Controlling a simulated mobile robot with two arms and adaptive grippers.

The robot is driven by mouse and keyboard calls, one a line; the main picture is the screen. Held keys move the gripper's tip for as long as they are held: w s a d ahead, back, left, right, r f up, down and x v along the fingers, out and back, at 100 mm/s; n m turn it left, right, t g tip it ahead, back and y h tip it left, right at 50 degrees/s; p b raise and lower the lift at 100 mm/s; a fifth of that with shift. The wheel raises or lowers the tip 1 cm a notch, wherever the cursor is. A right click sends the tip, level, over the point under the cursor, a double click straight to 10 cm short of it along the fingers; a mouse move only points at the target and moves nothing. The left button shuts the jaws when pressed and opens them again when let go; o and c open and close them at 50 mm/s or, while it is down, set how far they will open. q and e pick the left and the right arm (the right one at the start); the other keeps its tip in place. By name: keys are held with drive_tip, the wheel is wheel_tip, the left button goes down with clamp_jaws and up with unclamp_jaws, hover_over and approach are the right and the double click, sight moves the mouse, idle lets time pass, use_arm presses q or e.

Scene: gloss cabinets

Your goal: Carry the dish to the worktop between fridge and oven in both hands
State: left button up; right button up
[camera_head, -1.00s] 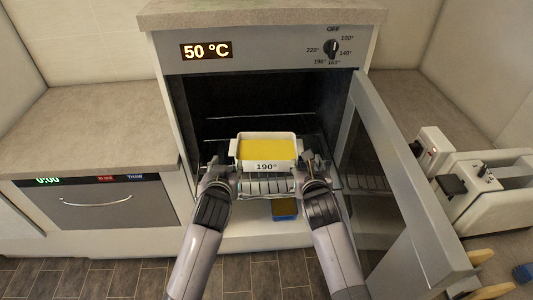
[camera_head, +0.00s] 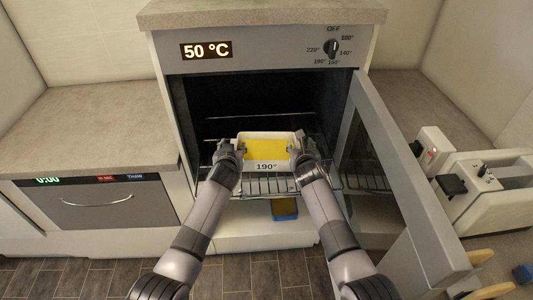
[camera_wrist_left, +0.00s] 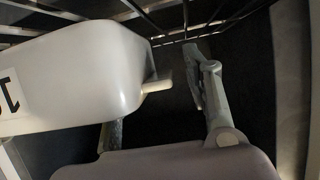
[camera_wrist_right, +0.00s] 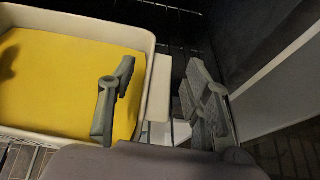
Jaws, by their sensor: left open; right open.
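The dish (camera_head: 266,167) is white and rectangular with a yellow filling and a "190°" label on its front. It sits on the wire rack (camera_head: 262,187) inside the open oven. My left gripper (camera_head: 226,150) is at its left end, open; in the left wrist view (camera_wrist_left: 155,110) its fingers are spread near the dish's end handle (camera_wrist_left: 157,86). My right gripper (camera_head: 302,147) is open at the right end. In the right wrist view (camera_wrist_right: 155,105) one finger is over the yellow filling and the other beyond the handle (camera_wrist_right: 158,85).
The oven door (camera_head: 400,190) stands open to the right. A worktop (camera_head: 90,125) lies clear left of the oven, above a unit with a "Thaw" display (camera_head: 95,203). A toaster-like appliance (camera_head: 490,190) stands at right.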

use_arm(q)
drive_tip(key=shift+w+f, duration=0.1)
drive_tip(key=shift+w, duration=0.25)
use_arm(e)
drive_tip(key=shift+w+f, duration=0.1)
drive_tip(key=shift+w, duration=0.25)
use_arm(q)
clamp_jaws()
use_arm(e)
clamp_jaws()
idle(0.4)
use_arm(q)
drive_tip(key=shift+w+r, duration=0.1)
drive_tip(key=shift+r, duration=0.25)
use_arm(e)
drive_tip(key=shift+w+r, duration=0.1)
drive_tip(key=shift+r, duration=0.25)
